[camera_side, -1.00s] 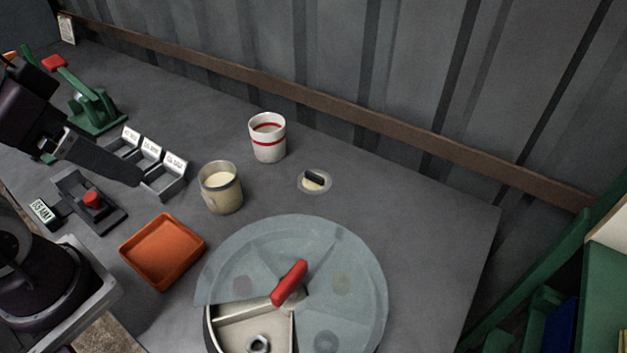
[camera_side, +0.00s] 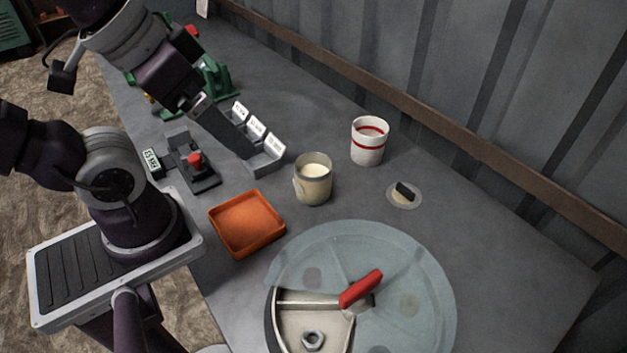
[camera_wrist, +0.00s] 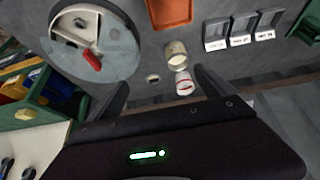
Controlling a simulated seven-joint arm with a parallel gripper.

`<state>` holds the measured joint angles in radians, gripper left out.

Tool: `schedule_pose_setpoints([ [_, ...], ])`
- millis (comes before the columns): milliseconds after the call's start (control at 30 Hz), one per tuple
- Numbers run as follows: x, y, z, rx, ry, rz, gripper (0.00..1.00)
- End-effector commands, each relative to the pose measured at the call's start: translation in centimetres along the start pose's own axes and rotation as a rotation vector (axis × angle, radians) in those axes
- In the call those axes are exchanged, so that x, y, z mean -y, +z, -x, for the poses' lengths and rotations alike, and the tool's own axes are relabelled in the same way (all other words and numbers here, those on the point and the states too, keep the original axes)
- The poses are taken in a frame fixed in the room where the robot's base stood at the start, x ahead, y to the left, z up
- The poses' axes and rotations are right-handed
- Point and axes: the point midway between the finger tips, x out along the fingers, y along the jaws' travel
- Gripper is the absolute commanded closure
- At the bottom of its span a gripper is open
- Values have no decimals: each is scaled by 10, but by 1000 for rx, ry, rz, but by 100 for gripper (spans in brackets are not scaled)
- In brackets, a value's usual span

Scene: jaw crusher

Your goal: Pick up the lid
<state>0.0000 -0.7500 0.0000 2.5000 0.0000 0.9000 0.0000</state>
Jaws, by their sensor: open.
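A small clear round lid with a dark handle (camera_side: 404,194) lies flat on the grey table, right of the cups; it also shows small in the wrist view (camera_wrist: 153,78). My gripper (camera_wrist: 162,88) is open and empty, its two fingers spread wide apart, high above the table. In the side view its dark fingers point down and right, overlapping the small labelled trays, well left of the lid. A beige cup (camera_side: 313,180) with pale contents stands left of the lid. A white cup with red bands (camera_side: 368,142) stands behind it.
A large round tray has a translucent cover (camera_side: 420,275) with a red handle (camera_side: 361,289); a nut lies in its open sector. An orange tray (camera_side: 246,222), labelled small trays (camera_side: 266,160), a red-button box (camera_side: 197,172) and a green press (camera_side: 215,82) stand left. Table right of the lid is clear.

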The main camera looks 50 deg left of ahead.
Motion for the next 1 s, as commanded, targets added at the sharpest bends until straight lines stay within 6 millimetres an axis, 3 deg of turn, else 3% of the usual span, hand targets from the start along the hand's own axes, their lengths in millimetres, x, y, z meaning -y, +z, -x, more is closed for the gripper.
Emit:
schedule_pose_setpoints([
  [333,0,0,0,0,0,0,8],
  [600,0,0,0,0,0,0,61],
  [633,0,0,0,0,0,0,64],
  [900,0,-1,0,1,0,-3,64],
  [1000,-2,-22,0,29,7,-76,64],
])
